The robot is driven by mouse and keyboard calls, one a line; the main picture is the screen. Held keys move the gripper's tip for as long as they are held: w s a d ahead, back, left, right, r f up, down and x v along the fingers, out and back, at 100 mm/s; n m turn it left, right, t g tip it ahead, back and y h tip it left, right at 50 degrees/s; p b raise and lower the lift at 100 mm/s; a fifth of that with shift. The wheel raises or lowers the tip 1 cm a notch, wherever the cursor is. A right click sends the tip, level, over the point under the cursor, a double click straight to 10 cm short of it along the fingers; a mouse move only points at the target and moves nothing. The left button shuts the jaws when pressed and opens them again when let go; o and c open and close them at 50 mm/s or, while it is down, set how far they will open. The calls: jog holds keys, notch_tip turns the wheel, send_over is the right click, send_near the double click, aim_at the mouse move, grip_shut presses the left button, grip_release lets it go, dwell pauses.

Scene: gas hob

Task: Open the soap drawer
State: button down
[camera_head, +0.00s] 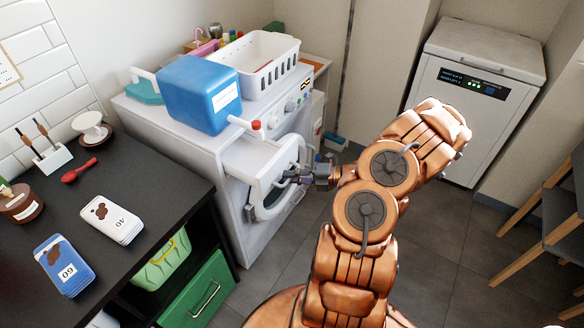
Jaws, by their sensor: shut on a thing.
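The white washing machine (180,138) stands left of the middle. Its soap drawer (258,158) juts out from the upper front, below the red-capped spout of a blue canister. My gripper (291,179) is at the front edge of the drawer and is shut on its handle. The fingers and arm cover part of the handle, so the exact hold is hard to see.
The blue canister (200,95) and a white basket (262,68) stand on the machine. A dark counter (125,175) is at left, with a green drawer (200,295) under it. A white appliance (470,110) and wooden chairs (545,215) are at right. Floor is clear between.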

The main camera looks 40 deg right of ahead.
jog(key=c, duration=1.2)
grip_release()
jog(key=v, duration=1.2)
